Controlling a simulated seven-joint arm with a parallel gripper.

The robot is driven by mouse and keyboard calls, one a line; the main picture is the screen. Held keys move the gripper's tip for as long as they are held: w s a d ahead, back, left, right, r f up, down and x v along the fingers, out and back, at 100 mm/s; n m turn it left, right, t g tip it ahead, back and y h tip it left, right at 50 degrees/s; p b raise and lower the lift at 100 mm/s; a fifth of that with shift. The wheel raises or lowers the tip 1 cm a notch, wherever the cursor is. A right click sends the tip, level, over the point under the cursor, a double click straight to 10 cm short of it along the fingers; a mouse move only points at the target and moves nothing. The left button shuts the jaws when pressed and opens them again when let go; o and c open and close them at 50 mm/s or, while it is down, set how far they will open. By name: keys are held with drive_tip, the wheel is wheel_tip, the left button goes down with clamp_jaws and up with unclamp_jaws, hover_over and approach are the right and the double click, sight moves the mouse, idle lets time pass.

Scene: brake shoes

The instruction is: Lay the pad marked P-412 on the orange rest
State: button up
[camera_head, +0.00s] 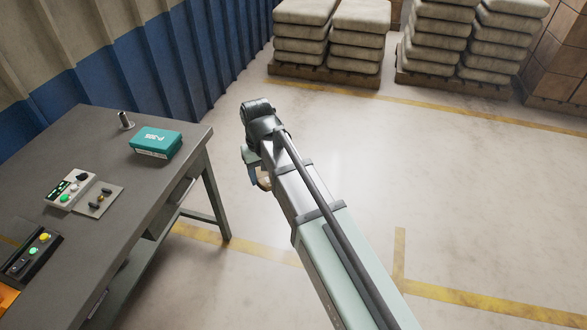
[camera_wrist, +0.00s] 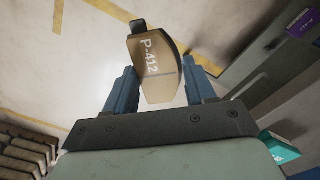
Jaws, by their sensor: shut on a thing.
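The tan pad marked P-412 (camera_wrist: 160,75) is between the two blue fingers of my gripper (camera_wrist: 160,88) in the wrist view, its marking facing the camera. My gripper is shut on it. In the head view, my gripper (camera_head: 258,177) is out over the floor, to the right of the table, and a small brown part of the pad (camera_head: 265,183) shows below it. An orange surface (camera_head: 8,298) shows at the lower left edge of the head view, mostly cut off; I cannot tell for sure that it is the orange rest.
The grey table (camera_head: 140,195) carries a teal box (camera_head: 155,143), a metal peg (camera_head: 125,122), a button box (camera_head: 70,190), a plate with small parts (camera_head: 100,200) and a dark control box (camera_head: 32,255). A purple item (camera_wrist: 299,22) shows in the wrist view. Stacked sacks (camera_head: 330,35) stand far back.

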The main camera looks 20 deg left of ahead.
drive_tip(key=s+a+n, duration=0.2)
drive_tip(key=s+a, duration=0.9)
drive_tip(key=a, duration=0.1)
drive_tip(key=s+a+r+n, duration=0.1)
drive_tip(key=s+a+n, duration=0.2)
drive_tip(key=s+a, duration=0.8)
drive_tip(key=s+a+n, duration=0.2)
drive_tip(key=s+a, duration=0.9)
drive_tip(key=a, duration=0.2)
drive_tip(key=shift+s+a+r, duration=0.1)
drive_tip(key=shift+a+r, duration=0.05)
drive_tip(key=shift+a, duration=0.05)
drive_tip(key=shift+m, duration=0.3)
drive_tip(key=s+a, duration=0.6)
drive_tip(key=s, duration=0.1)
drive_tip(key=s+a+r, duration=0.1)
drive_tip(key=s+a, duration=0.4)
drive_tip(key=s, duration=0.2)
drive_tip(key=s+a, duration=0.6)
drive_tip(key=s, duration=0.1)
drive_tip(key=shift+s+a+r, duration=0.15)
drive_tip(key=shift+s+a, duration=0.1)
drive_tip(key=shift+a, duration=0.05)
drive_tip(key=a+m, duration=0.8)
drive_tip(key=m, duration=0.6)
drive_tip(key=shift+r+m, duration=0.3)
drive_tip(key=shift+r, duration=0.05)
drive_tip(key=shift+s+a, duration=0.1)
